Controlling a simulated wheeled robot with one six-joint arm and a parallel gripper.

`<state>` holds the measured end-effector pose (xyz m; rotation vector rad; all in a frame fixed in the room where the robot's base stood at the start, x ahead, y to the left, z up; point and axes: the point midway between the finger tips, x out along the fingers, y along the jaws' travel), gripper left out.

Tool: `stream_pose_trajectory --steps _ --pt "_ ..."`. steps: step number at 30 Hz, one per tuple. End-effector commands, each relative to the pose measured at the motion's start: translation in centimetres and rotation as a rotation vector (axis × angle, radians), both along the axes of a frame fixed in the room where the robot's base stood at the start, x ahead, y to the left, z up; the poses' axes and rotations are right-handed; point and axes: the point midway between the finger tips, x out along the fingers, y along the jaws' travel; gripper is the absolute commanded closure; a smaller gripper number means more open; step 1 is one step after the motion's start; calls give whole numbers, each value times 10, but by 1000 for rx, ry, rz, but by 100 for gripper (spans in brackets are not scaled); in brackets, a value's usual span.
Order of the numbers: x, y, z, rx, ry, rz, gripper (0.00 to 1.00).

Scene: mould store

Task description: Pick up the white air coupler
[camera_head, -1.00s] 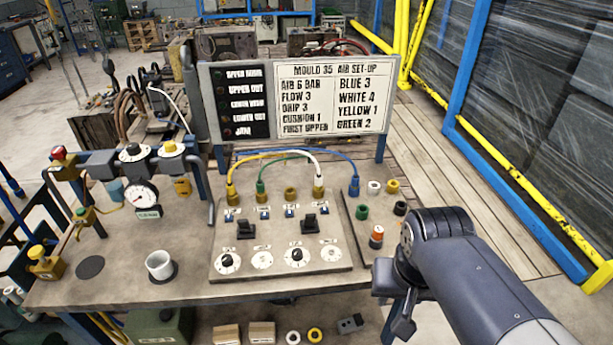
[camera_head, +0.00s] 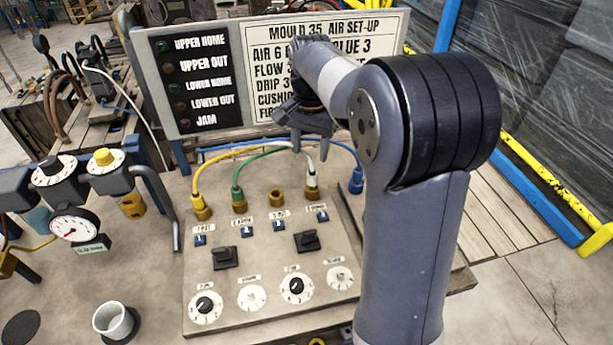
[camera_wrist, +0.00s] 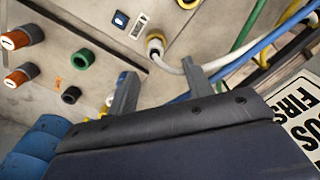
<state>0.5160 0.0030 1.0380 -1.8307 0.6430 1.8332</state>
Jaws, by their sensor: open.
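The white air coupler (camera_head: 312,178) is on the end of the white hose, seated upright on a brass port in the panel's back row, at the right of that row. In the wrist view the coupler (camera_wrist: 156,41) shows beyond my fingertips, its white hose running off to the right. My gripper (camera_head: 309,147) is open and empty, pointing down above and behind the coupler, apart from it. In the wrist view my gripper (camera_wrist: 160,88) has its two fingers well spread, with the white hose passing close to the right fingertip.
Yellow (camera_head: 197,185), green (camera_head: 237,190) and blue (camera_head: 356,180) hose ends stand in the same row, with a bare brass port (camera_head: 276,198) between. The sign board (camera_head: 200,85) rises close behind my gripper. Green (camera_wrist: 82,59) and black (camera_wrist: 71,95) fittings stand at the side.

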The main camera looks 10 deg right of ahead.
Motion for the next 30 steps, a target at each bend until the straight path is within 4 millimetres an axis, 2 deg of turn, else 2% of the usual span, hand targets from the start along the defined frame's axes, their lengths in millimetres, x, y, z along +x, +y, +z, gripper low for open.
stream_pose_trajectory --steps 3,11,18,22,28,30 --pt "-1 0 -20 0 2 1 51" --pt "-3 -1 -41 0 2 1 51" --pt "-7 -3 -76 0 2 1 51" --pt "-7 -3 -84 0 0 2 51" --pt "-7 -3 -84 0 -1 2 51" --pt "-7 -3 -84 0 -1 2 56"
